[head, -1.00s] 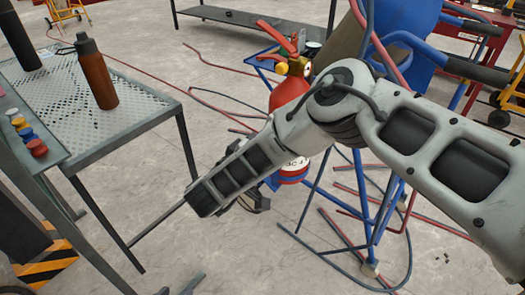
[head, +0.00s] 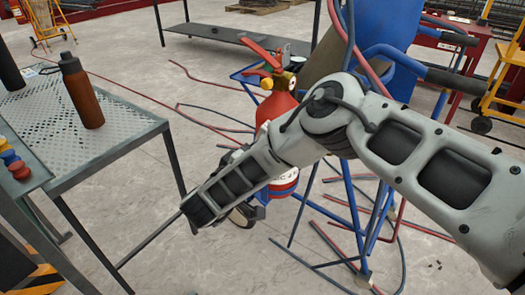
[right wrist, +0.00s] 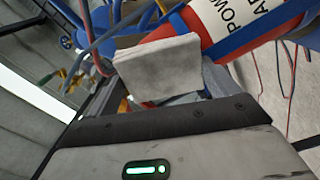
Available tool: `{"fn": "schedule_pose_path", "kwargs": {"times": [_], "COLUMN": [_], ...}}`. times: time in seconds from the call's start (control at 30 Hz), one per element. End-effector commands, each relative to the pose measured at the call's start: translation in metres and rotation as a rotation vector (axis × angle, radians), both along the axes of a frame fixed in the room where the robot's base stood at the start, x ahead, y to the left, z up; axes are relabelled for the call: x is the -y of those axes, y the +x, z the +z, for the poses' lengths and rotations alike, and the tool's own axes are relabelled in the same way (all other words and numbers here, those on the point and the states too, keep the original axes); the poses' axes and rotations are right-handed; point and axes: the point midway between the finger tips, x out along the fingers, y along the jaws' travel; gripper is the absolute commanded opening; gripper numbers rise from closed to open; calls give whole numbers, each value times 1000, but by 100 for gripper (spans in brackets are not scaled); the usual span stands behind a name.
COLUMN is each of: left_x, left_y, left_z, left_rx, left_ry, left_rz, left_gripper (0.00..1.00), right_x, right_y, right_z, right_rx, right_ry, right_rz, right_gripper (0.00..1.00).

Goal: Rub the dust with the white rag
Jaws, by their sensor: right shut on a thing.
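My right arm reaches in from the right in the head view, and its gripper (head: 243,214) is low in front of the red fire extinguisher (head: 283,105). In the right wrist view my right gripper is shut on the white rag (right wrist: 158,68), a pale, flat, greyish-white block shape. The rag is in front of the extinguisher's red body (right wrist: 178,28), overlapping it in the picture; I cannot tell whether they touch. In the head view the forearm hides the rag and part of the extinguisher. I cannot make out the dust. My left gripper is not in view.
A perforated metal table (head: 105,133) stands at left with a brown bottle (head: 81,90) and coloured caps (head: 18,169). A blue-framed stand (head: 357,215) is behind my arm. Red and dark hoses or rods (head: 340,240) lie on the floor. Open floor lies between table and extinguisher.

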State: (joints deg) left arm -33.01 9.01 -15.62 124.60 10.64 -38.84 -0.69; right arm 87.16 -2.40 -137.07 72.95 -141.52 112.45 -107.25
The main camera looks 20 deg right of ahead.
Motion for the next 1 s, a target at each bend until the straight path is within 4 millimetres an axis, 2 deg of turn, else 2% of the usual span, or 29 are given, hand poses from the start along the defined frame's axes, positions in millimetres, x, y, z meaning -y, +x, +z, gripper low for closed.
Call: {"fn": "schedule_pose_path", "kwargs": {"times": [0.87,1.0], "left_x": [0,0], "left_y": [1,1], "left_z": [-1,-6], "left_rx": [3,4], "left_ry": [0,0], "left_rz": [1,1], "left_gripper": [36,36], "right_x": [15,12], "right_y": [11,14], "right_z": [0,-1], "right_rx": [1,4], "right_ry": [0,0], "right_rz": [-1,0], "right_gripper": [68,68]}}
